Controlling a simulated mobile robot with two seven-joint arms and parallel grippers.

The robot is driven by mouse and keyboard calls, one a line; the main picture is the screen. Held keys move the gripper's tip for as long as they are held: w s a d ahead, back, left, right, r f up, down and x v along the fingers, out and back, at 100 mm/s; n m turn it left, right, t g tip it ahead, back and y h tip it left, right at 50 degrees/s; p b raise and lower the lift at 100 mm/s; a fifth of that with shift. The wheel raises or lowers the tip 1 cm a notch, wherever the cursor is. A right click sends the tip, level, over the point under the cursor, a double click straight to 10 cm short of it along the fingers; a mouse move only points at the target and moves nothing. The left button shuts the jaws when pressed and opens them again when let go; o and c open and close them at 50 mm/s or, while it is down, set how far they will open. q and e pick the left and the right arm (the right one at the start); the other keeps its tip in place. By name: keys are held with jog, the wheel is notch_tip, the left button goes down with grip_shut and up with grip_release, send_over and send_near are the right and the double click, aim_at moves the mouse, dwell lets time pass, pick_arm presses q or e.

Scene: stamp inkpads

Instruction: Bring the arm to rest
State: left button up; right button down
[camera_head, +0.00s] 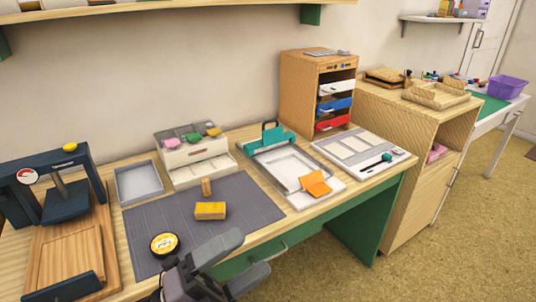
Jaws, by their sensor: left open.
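My left gripper (252,252) reaches in from the bottom, at the front edge of the desk. Its two dark grey fingers are spread apart, with nothing seen between them. It appears to be in front of the dark grey mat (255,205), apart from the things on it. A yellow block with a wooden-looking side (210,211) lies on the mat. A small upright wooden piece (206,187) stands just behind it. A round yellow-and-black item (164,243) lies at the mat's front left, close to my arm. My right gripper is not in view.
A dark press (72,199) on a wooden base stands at the left. A grey tray (138,182), a white box with coloured pads (190,153) and a white-and-teal tray (290,167) line the back. A wooden drawer cabinet (297,90) stands behind. The mat's right part is clear.

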pick_arm(q)
jog(key=w+a+f+n+t+y+p, duration=0.1)
jog(key=a+f+n+t+y, duration=0.25)
jog(key=n, duration=0.35)
jog(key=w+a+f+n+t+y, duration=0.2)
jog(key=a+n+t+y, duration=0.1)
jog(key=n+y, duration=0.25)
jog(key=s+a+f+n+g+y, duration=0.2)
jog(key=s+a+f+n+y, duration=0.1)
jog(key=s+f+n, duration=0.1)
jog(key=s+a+f+n+g+y+p, duration=0.1)
jog(key=s+a+f+n+g+y, duration=0.1)
jog(key=f+n, duration=0.4)
jog(key=s+a+f+n+g+y, duration=0.2)
jog(key=s+a+f+n+y, duration=0.1)
jog(key=f, duration=0.6)
jog(key=s+a+n, duration=0.1)
jog(key=s+n, duration=0.1)
jog(key=s, duration=0.1)
jog(key=shift+a+f+y+p, duration=0.35)
jog(key=shift+y, duration=0.05)
jog(key=shift+n, duration=0.25)
